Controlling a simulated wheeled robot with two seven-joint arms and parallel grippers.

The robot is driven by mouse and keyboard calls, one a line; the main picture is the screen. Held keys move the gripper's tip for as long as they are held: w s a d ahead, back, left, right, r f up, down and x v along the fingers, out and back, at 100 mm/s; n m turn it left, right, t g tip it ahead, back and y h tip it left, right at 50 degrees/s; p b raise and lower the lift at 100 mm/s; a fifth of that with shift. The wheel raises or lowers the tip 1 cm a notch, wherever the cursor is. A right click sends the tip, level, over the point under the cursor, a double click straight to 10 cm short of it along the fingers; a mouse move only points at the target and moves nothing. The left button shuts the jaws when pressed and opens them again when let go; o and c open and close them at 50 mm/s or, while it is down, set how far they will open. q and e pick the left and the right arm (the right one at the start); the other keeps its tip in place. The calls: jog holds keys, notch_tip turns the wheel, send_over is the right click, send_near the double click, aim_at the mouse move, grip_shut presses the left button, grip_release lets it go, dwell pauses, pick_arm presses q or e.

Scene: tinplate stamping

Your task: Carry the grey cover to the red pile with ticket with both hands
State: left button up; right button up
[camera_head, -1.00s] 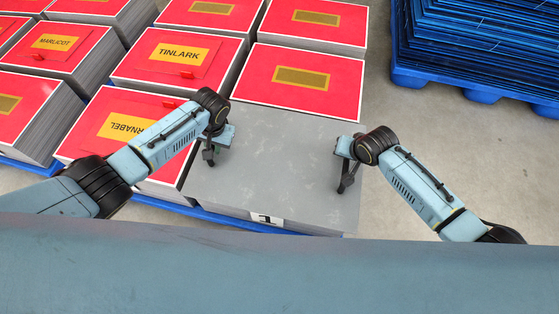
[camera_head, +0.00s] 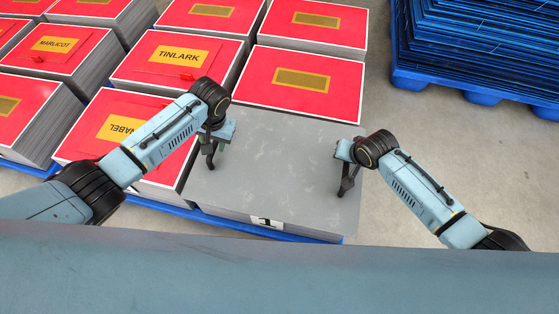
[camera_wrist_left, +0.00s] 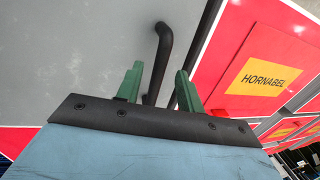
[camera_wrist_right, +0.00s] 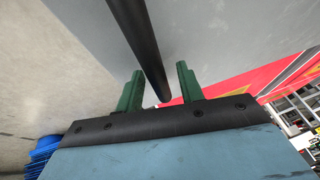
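The grey cover (camera_head: 275,165) lies flat on the front pile and has a black handle near each side. My left gripper (camera_head: 217,140) is at its left handle. In the left wrist view the green fingers (camera_wrist_left: 158,85) stand apart with the black handle (camera_wrist_left: 162,50) between them. My right gripper (camera_head: 346,160) is at the right handle. In the right wrist view its fingers (camera_wrist_right: 160,88) stand apart with the bar (camera_wrist_right: 142,45) between them. Red piles with orange name cards are TINLARK (camera_head: 212,54), MARLICOT (camera_head: 75,47) and HORNABEL (camera_head: 85,140), partly hidden by my left arm.
A red pile (camera_head: 257,92) with a dull gold panel adjoins the cover's far edge. More red piles stand behind and left. A blue pallet of blue sheets (camera_head: 475,45) stands at the back right. Bare floor (camera_head: 440,130) lies right of the cover.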

pick_arm(q)
notch_tip(320, 180, up, 7)
jog(key=d, duration=0.1)
jog(key=shift+s+d+r, duration=0.15)
jog(key=shift+d+r, duration=0.05)
pick_arm(e)
jog(key=v, duration=1.2)
